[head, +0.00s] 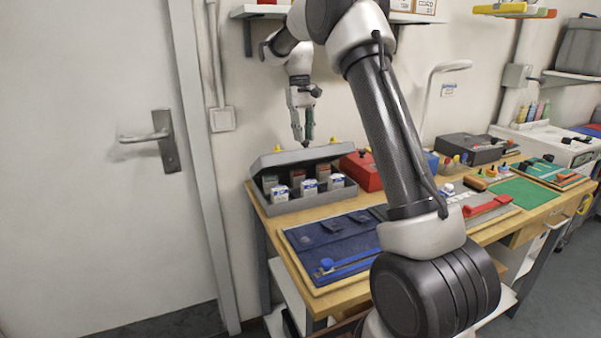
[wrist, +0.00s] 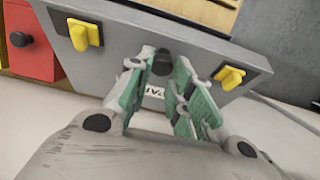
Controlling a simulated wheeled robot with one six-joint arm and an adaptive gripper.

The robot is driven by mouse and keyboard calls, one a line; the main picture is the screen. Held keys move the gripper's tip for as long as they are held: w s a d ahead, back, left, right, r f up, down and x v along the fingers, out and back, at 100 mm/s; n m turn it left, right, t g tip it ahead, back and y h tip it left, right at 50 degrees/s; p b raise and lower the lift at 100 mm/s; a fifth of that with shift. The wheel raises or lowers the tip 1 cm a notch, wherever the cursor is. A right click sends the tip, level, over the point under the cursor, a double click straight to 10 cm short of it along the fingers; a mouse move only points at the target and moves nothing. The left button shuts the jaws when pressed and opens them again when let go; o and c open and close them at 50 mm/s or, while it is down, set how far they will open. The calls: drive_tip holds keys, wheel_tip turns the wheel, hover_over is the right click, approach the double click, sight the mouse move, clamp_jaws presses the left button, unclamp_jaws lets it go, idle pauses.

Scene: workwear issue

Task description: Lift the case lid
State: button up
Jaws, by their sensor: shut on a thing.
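The grey case (head: 264,205) stands at the back left end of the wooden bench. Its grey lid (head: 290,157) is raised and tilted, and the inside shows from the front. Several white-labelled jars (head: 309,188) and darker packs stand inside. My gripper (head: 305,140) points down at the lid's upper edge. In the wrist view the green-padded fingers (wrist: 165,75) are closed around a dark knob (wrist: 162,60) on the lid (wrist: 120,62). Two yellow catches (wrist: 85,35) (wrist: 229,77) sit on either side of the knob. Lettering on the lid is partly hidden by the fingers.
A red box (head: 362,172) with a dark knob stands right beside the case. A wall shelf (head: 262,11) is above, and a door (head: 90,140) is at left. My arm hides part of the bench.

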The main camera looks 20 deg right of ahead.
drive_tip(key=shift+w+r, duration=0.35)
drive_tip(key=shift+w, duration=0.15)
drive_tip(key=shift+w+r, duration=0.95)
drive_tip(key=shift+w, duration=0.25)
drive_tip(key=shift+r, duration=0.1)
